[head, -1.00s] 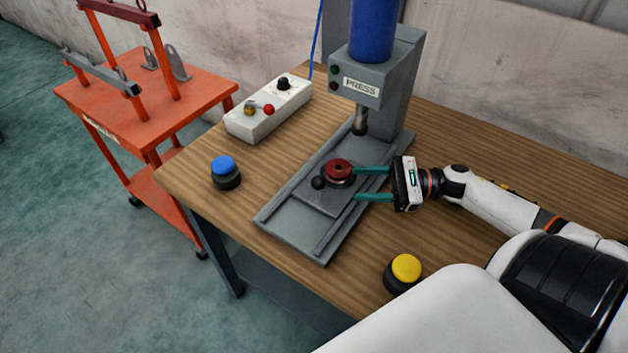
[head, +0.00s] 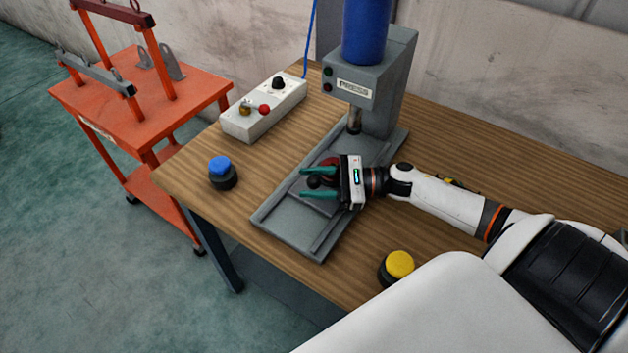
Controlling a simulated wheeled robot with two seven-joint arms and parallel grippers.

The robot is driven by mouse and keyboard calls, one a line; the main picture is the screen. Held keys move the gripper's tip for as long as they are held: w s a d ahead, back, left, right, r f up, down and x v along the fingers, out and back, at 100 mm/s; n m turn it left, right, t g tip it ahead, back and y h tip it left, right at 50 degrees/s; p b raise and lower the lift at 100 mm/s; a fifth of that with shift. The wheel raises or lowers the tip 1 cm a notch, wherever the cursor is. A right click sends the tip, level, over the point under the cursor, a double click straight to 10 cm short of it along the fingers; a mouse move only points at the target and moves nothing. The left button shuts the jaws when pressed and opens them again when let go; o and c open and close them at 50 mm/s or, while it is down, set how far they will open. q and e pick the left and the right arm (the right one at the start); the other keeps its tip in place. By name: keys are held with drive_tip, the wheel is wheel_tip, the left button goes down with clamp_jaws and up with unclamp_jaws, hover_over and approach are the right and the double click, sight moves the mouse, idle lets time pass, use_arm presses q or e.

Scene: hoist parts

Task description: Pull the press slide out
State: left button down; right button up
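The grey press (head: 385,100) stands on the wooden table with a blue cylinder on top and a dark ram below its head. Its slide (head: 306,202) is a dark grey plate on the long base rails (head: 290,224), in front of the ram. A black knob (head: 313,182) stands on the slide. A red round part (head: 330,163) sits on the slide, mostly hidden behind my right gripper. My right gripper (head: 303,183) is open, its two green fingers spread on either side of the knob, seemingly not pressed on it. My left gripper is not in view.
A white control box (head: 264,110) stands at the back left of the table (head: 200,150). A blue button (head: 222,172) is near the left edge and a yellow button (head: 397,267) near the front edge. An orange cart (head: 150,100) stands left of the table.

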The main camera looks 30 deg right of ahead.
clamp_jaws()
drive_tip(key=s+a, duration=0.1)
drive_tip(key=a, duration=0.1)
drive_tip(key=s+a, duration=0.1)
drive_tip(key=a, duration=0.2)
drive_tip(key=s+a, duration=0.1)
drive_tip(key=a, duration=0.2)
drive_tip(key=shift+s+p, duration=0.2)
drive_tip(key=shift+p, duration=0.1)
drive_tip(key=shift+o, duration=1.1)
unclamp_jaws()
drive_tip(key=shift+d, duration=0.1)
